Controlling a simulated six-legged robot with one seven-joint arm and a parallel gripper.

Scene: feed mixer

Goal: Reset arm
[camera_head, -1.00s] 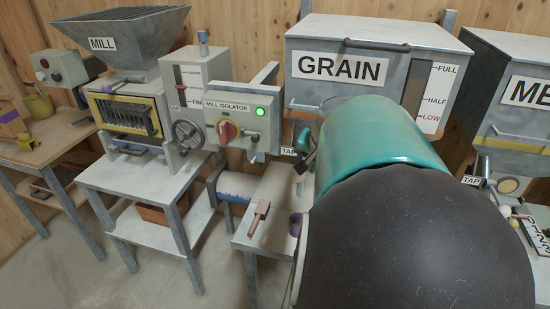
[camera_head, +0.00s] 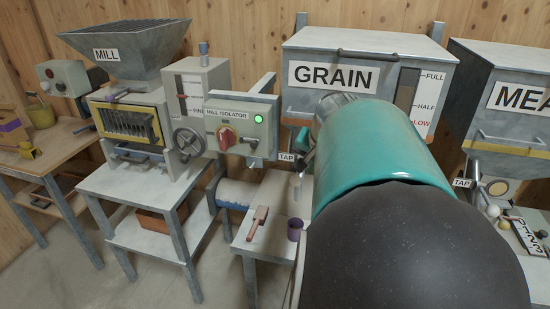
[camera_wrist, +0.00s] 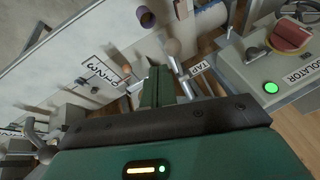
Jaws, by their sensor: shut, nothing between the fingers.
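My gripper (camera_wrist: 157,88) shows in the wrist view as two green fingers close together, shut and empty. They point toward a white bench top (camera_wrist: 70,62), near the TAP label (camera_wrist: 199,69). In the head view, my own teal and black arm fills the lower right and hides most of the gripper. The arm reaches forward in front of the GRAIN hopper (camera_head: 414,96), to the right of the mill isolator box (camera_head: 240,126).
The mill (camera_head: 130,118) stands on a white table at left. The meal hopper (camera_head: 500,120) is at right. Bare floor (camera_head: 110,275) shows lower left.

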